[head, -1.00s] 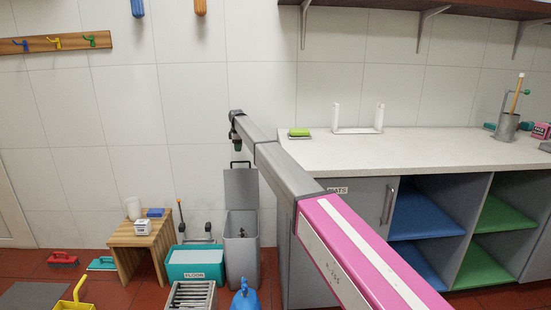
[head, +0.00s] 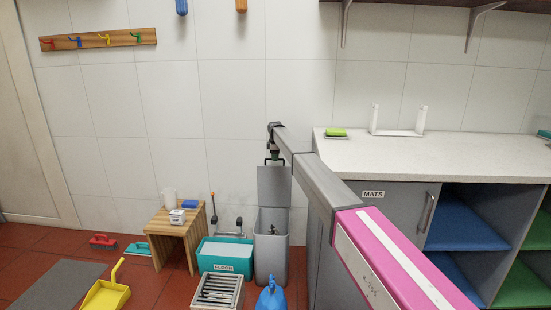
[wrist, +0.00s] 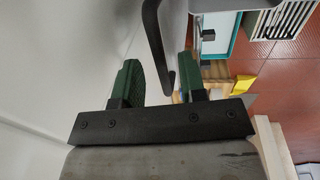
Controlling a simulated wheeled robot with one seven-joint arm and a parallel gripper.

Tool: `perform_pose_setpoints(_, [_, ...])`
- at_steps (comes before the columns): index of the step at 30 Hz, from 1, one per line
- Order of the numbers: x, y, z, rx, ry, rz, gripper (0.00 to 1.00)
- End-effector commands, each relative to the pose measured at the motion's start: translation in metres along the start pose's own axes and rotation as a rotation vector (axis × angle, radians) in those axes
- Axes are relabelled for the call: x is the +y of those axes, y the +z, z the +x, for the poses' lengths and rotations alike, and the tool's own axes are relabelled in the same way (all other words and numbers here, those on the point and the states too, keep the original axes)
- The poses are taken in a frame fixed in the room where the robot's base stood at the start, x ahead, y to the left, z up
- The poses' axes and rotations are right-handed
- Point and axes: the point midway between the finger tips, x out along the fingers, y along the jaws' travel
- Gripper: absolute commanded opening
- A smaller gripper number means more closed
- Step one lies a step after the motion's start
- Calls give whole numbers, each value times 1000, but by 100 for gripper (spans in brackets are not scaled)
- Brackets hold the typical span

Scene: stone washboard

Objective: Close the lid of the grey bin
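The grey bin (head: 271,262) stands on the floor against the wall. Its lid (head: 273,187) is raised upright at the back, and the bin is open. A dark handle loop sits on the lid's top edge; in the wrist view the handle (wrist: 153,30) reaches down between my fingers. My gripper (head: 274,158) is at the top of the lid, pointing down. In the wrist view my gripper (wrist: 160,82) has its two green fingers apart, one on each side of the handle, with gaps visible.
A teal tub (head: 224,257) labelled FLOOR and a wooden stool (head: 176,235) stand left of the bin. A grated crate (head: 218,291) and a blue container (head: 271,297) are in front. The grey cabinet (head: 385,215) with a pale counter is at right.

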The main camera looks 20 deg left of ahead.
Motion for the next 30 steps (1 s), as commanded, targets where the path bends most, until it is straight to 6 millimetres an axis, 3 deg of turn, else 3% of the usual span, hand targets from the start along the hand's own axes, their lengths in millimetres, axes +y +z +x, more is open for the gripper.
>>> perform_pose_setpoints(8, [0,0,4,0,0,0,38])
perform_pose_setpoints(9, [0,0,4,0,0,0,35])
perform_pose_setpoints(12, [0,0,4,0,0,0,2])
perform_pose_setpoints(13, [0,0,4,0,0,0,0])
perform_pose_setpoints(23, [-11,1,3,0,20,0,0])
perform_pose_setpoints(30, [-55,2,-2,0,132,-1,0])
